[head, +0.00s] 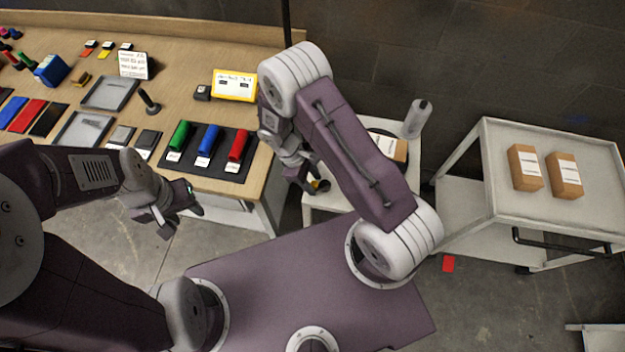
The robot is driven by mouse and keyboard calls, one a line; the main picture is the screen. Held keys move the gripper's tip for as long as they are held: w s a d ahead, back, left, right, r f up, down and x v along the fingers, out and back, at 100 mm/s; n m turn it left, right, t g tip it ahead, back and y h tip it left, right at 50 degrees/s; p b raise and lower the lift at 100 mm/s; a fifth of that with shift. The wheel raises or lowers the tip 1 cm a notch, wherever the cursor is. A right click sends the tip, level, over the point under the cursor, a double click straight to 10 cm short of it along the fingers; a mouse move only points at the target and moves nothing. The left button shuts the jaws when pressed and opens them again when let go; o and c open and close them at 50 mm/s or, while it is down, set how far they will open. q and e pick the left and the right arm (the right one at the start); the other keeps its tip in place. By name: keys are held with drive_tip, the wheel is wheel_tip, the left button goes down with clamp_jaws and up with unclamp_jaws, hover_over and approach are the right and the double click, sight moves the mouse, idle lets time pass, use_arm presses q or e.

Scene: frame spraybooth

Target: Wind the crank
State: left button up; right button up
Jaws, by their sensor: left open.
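A small dark rounded part with a tan patch (319,186), possibly the crank's knob, shows beside my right gripper (305,180) at the left side of a small white table (325,213). My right arm hides most of that area, so I cannot tell whether the gripper touches the part or how its jaws stand. A brown carton (392,149) with a white label sits on this table, on what looks like a dark round plate. My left gripper (180,219) is open and empty, above the floor in front of the wooden bench.
The wooden bench (190,60) at left holds green, blue and red rolls, trays and a yellow-framed sign (234,85). A grey-white bottle (416,119) stands behind the carton. A white cart (590,190) at right carries two cartons.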

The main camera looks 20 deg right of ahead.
drive_tip(key=v, duration=0.9)
drive_tip(key=shift+b, duration=0.3)
drive_tip(key=shift+r, duration=0.1)
